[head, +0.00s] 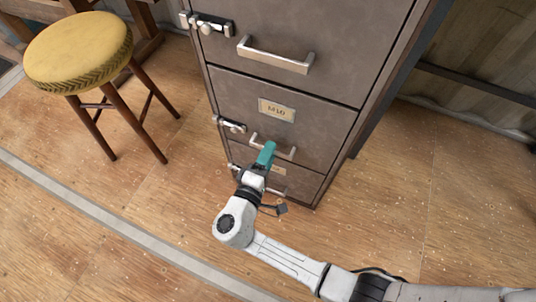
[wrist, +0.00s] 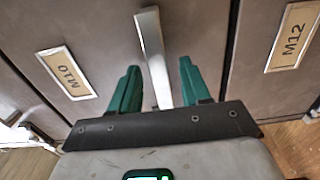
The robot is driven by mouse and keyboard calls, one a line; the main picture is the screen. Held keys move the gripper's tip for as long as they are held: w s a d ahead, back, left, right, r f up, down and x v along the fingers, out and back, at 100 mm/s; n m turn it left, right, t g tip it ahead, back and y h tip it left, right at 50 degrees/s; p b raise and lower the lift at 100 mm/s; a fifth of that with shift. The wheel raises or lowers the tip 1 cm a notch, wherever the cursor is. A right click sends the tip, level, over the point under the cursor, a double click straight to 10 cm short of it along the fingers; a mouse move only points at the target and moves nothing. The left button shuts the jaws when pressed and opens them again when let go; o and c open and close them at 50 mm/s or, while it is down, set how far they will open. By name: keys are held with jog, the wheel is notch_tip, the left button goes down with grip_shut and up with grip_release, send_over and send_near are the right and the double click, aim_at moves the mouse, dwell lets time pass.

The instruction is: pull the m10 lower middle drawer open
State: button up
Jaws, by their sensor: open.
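The M10 drawer (head: 240,100) is a grey-brown front in a tall metal cabinet, and it looks shut. Its M10 label (head: 277,111) sits above its pale metal bar handle (head: 286,151). My gripper (head: 267,150) has teal fingers and is at this handle, hiding part of it. In the wrist view my gripper (wrist: 158,72) is open. The handle (wrist: 152,50) runs between the two fingers, with visible gaps on both sides. The M10 label also shows in the wrist view (wrist: 66,74).
A drawer labelled M12 (wrist: 291,37) lies below M10. A larger drawer with its own handle (head: 275,55) is above. Latches (head: 230,125) sit along the cabinet's left edge. A yellow stool (head: 80,52) stands at the left. The wooden floor in front is clear.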

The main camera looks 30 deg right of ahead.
jog(key=shift+d, duration=0.1)
grip_shut()
dwell(0.4)
